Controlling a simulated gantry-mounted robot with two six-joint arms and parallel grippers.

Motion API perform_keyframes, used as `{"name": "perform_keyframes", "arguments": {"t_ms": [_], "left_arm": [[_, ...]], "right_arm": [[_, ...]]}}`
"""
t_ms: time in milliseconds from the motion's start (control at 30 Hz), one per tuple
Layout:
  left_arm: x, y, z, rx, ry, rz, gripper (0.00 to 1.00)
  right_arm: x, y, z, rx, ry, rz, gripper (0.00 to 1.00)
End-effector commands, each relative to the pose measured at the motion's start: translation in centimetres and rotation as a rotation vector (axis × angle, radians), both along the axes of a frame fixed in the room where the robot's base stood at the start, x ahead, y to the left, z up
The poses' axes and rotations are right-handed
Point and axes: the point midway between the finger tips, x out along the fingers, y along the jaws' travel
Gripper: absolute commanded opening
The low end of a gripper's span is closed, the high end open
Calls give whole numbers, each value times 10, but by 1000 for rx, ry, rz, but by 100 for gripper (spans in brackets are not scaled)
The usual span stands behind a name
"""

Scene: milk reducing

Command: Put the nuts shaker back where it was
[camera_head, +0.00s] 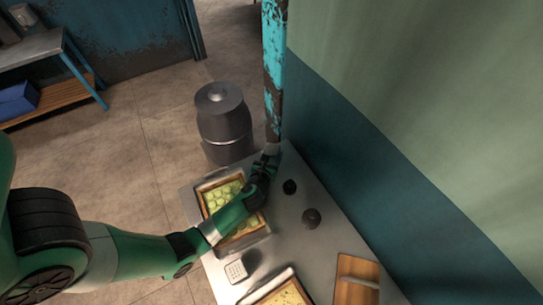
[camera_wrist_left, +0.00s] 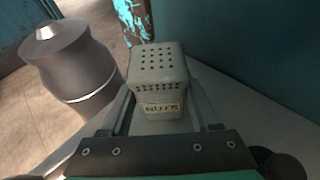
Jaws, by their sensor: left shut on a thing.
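The nuts shaker (camera_wrist_left: 158,80) is a pale grey box with a perforated top and a label reading "NUTS". In the left wrist view it stands upright between the fingers of my left gripper (camera_wrist_left: 160,104), which is shut on it. In the head view my left gripper (camera_head: 269,156) is at the far end of the metal table, near the corner post. The shaker is mostly hidden there by the gripper. I cannot tell whether its base touches the table. My right gripper is not in view.
A tray of green slices (camera_head: 205,200) lies under my left arm. Two dark round objects (camera_head: 311,218) sit to its right. A small white perforated item (camera_head: 236,271), another tray (camera_head: 287,296) and a wooden board (camera_head: 350,265) are nearer. A dark metal canister (camera_head: 222,125) stands beyond the table.

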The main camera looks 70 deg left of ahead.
Motion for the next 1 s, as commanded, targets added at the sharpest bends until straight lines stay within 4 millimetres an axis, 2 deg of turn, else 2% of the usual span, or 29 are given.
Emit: {"name": "perform_keyframes", "arguments": {"t_ms": [67,100,233,600,767,1000], "left_arm": [[0,0,-3,0,0,0,0],[0,0,-2,0,0,0,69],[0,0,-2,0,0,0,92],[-2,-2,3,0,2,-1,92],[-19,-23,17,1,3,-3,92],[-53,-65,38,1,3,-6,92]], "right_arm": [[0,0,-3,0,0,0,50],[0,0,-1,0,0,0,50],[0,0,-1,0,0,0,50],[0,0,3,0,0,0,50],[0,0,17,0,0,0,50],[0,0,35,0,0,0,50]]}}
